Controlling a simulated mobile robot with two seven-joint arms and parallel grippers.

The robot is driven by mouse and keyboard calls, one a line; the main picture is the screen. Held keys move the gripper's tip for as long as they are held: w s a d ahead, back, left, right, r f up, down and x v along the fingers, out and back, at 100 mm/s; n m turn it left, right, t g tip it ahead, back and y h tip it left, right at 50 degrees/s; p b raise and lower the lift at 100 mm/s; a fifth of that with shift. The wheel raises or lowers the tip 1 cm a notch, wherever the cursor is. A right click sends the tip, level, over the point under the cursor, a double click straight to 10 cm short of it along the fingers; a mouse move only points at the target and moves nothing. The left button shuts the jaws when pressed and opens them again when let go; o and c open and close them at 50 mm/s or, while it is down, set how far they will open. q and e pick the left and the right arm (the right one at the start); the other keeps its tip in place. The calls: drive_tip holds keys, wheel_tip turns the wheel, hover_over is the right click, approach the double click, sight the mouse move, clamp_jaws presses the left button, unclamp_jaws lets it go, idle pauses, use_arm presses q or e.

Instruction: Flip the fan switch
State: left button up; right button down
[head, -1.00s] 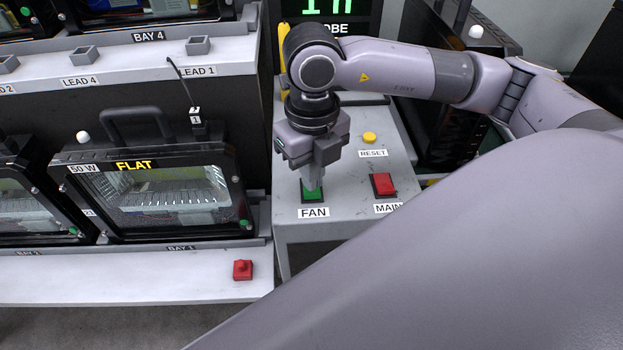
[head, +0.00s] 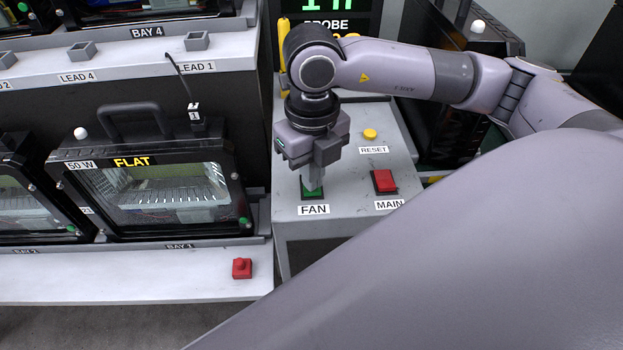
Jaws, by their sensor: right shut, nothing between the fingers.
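The fan switch (head: 306,195) is a green rocker in a dark frame on the grey console, with the label FAN (head: 313,209) just in front of it. My right gripper (head: 315,188) points straight down over this switch. Its fingers are shut with nothing between them, and the tips are at the green rocker and hide part of it. They seem to touch it, but the exact contact is hard to tell. My left gripper is not in view.
On the same console are a red MAIN switch (head: 384,181) to the right and a yellow RESET button (head: 370,134) behind. A red button (head: 242,268) sits on the white ledge.

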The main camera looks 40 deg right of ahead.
drive_tip(key=shift+f+b, duration=0.5)
drive_tip(key=shift+f, duration=0.05)
drive_tip(key=shift+r, duration=0.1)
drive_tip(key=shift+r+p, duration=2.3)
drive_tip(key=shift+r, duration=1.15)
